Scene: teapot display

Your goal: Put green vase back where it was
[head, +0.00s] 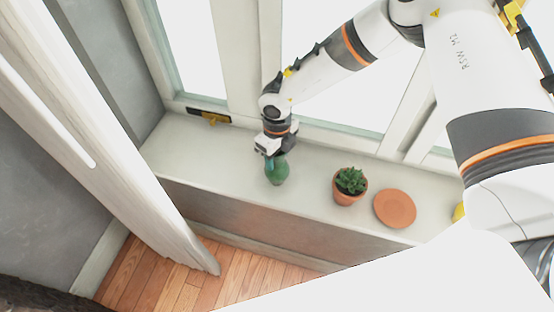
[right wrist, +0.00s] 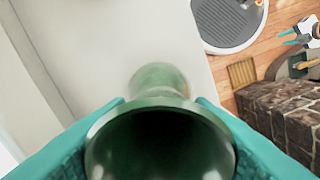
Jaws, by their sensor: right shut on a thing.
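The green vase (head: 277,172) is at the left part of the window sill in the head view, and it looks roughly upright. My right gripper (head: 271,153) is shut on its upper part from above. In the right wrist view the vase's dark open mouth (right wrist: 160,145) sits between the teal fingers. I cannot tell whether its base touches the sill. My left gripper (right wrist: 289,37) shows small at the right edge of the right wrist view, with its teal fingers apart and nothing between them.
A potted succulent (head: 349,185) and an empty terracotta saucer (head: 394,208) stand on the sill (head: 215,160) right of the vase. A yellow thing (head: 459,212) is partly hidden farther right. The window frame (head: 330,133) rises behind.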

